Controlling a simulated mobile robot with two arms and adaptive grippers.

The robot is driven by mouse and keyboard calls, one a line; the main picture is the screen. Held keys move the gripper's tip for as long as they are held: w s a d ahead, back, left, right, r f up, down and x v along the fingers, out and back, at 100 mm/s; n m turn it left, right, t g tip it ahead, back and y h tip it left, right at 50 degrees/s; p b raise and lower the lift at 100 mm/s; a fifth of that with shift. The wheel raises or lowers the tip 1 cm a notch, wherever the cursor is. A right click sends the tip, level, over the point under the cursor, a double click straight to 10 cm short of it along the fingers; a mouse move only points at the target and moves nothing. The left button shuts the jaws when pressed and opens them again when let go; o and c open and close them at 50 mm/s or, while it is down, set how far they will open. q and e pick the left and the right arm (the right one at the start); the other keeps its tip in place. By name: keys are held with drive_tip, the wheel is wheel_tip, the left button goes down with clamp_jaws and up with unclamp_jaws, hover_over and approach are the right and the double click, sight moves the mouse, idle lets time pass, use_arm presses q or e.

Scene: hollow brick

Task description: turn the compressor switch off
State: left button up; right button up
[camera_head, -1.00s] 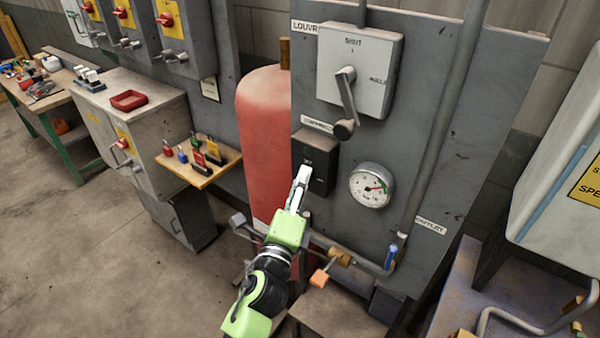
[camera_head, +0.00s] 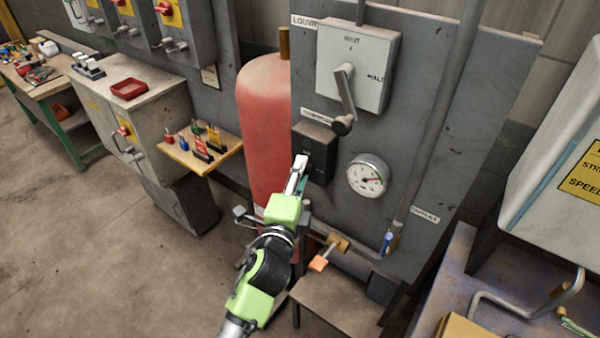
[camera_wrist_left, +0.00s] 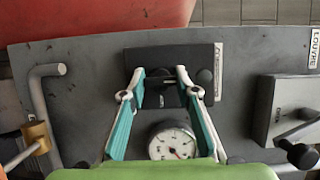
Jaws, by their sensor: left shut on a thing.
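The compressor switch is a dark box (camera_head: 321,141) on the grey panel, under the louvre lever box. A small label above it is too blurred to read fully. My left gripper (camera_head: 301,163) reaches up to the front of this box. My right gripper is not in view.
The louvre box (camera_head: 353,65) with its hanging lever (camera_head: 345,100) is just above. A pressure gauge (camera_head: 367,176) sits to the lower right. A red tank (camera_head: 265,130) stands left of the switch. Floor at the left is open.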

use_arm(q)
drive_tip(key=o, duration=1.1)
drive_tip(key=v, duration=1.2)
